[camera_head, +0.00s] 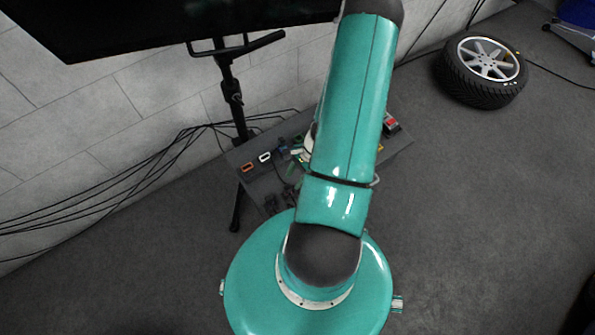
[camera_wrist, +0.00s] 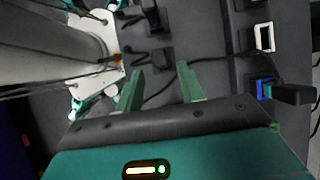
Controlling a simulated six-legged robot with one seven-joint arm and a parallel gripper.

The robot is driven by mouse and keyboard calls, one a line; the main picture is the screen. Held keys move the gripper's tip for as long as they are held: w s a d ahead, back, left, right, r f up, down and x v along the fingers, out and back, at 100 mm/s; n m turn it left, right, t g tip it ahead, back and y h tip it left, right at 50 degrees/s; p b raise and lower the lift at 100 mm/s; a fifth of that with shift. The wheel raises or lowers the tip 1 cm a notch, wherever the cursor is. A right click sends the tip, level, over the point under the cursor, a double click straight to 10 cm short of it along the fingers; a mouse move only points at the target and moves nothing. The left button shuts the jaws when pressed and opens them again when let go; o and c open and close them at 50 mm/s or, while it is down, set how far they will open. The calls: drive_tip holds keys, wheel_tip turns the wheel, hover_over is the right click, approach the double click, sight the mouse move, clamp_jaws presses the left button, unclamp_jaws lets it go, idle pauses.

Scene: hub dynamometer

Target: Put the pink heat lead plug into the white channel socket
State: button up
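The white channel socket (camera_wrist: 264,37) shows as a white-rimmed rectangular opening at the upper right of the wrist view. In the head view it (camera_head: 265,157) is on the left part of the grey bench unit (camera_head: 400,143). My gripper (camera_wrist: 160,68) is open, its two green fingers apart. It is left of the white socket in the wrist view. A dark plug block (camera_wrist: 163,58) with a thin cable lies just beyond the fingertips, with nothing visibly gripped. No pink plug can be made out in either view. My arm hides much of the bench in the head view.
An orange socket (camera_head: 248,167) and a blue socket (camera_wrist: 264,88) flank the white one; a black plug (camera_wrist: 293,94) sits at the blue one. A white-and-teal fixture with a grey cylinder (camera_wrist: 50,45) stands left. Loose cables cross the bench. A wheel (camera_head: 485,70) lies on the floor.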

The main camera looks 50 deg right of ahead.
sight(289, 185)
drive_tip(key=shift+x, duration=2.5)
clamp_jaws()
drive_tip(key=shift+r, duration=3.6)
